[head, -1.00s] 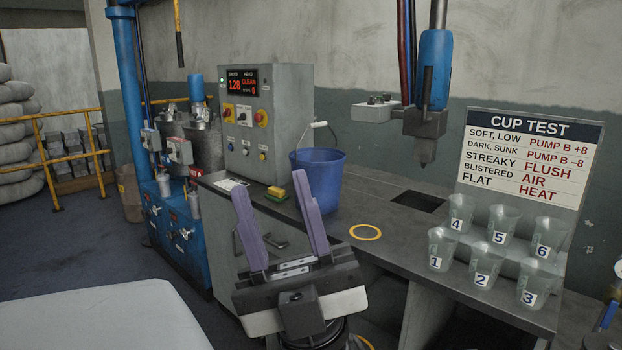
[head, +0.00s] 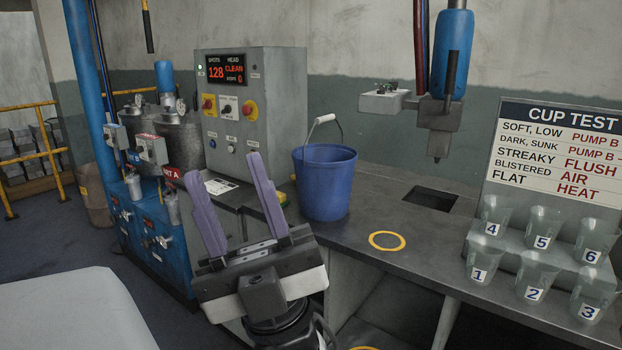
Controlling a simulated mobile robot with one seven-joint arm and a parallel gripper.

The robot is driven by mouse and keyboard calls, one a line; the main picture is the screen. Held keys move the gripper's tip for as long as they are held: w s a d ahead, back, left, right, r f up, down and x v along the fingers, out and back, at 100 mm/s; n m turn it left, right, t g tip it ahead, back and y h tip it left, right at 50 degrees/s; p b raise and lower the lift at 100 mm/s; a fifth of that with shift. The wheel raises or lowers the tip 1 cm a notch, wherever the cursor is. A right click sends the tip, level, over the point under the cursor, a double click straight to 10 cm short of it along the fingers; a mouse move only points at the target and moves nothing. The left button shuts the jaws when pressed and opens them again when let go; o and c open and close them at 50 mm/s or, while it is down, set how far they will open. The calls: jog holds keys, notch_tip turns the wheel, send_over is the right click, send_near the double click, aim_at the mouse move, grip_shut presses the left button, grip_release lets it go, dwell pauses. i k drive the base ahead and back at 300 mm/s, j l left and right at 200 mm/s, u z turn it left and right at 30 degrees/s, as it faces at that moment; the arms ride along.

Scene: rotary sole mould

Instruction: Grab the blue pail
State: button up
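The blue pail (head: 324,186) stands upright on the grey bench in the head view, in front of the control box. Its wire handle with a white grip (head: 325,119) is raised above the rim. My gripper (head: 222,196) is open and empty, its two purple fingers apart and pointing up. It is to the left of the pail and appears nearer the camera. The fingers do not appear to touch the pail. The right finger partly covers a small yellow and green item (head: 282,198) beside the pail.
On the grey bench (head: 365,222) lie a yellow ring (head: 387,240) and a dark square opening (head: 430,198). A blue dispensing head (head: 452,60) hangs above. Numbered cups (head: 537,228) stand on the right under the cup test sign (head: 555,150). The control box (head: 253,100) is behind.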

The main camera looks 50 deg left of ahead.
aim_at(324, 172)
jog(key=j, duration=1.55)
jog(key=k+j, duration=0.1)
jog(key=j, duration=1.45)
jog(key=i+j, duration=0.1)
jog(key=j, duration=0.6)
jog(key=i+j, duration=0.15)
jog(key=j, duration=0.15)
jog(key=i+j, duration=0.1)
jog(key=i, duration=0.6)
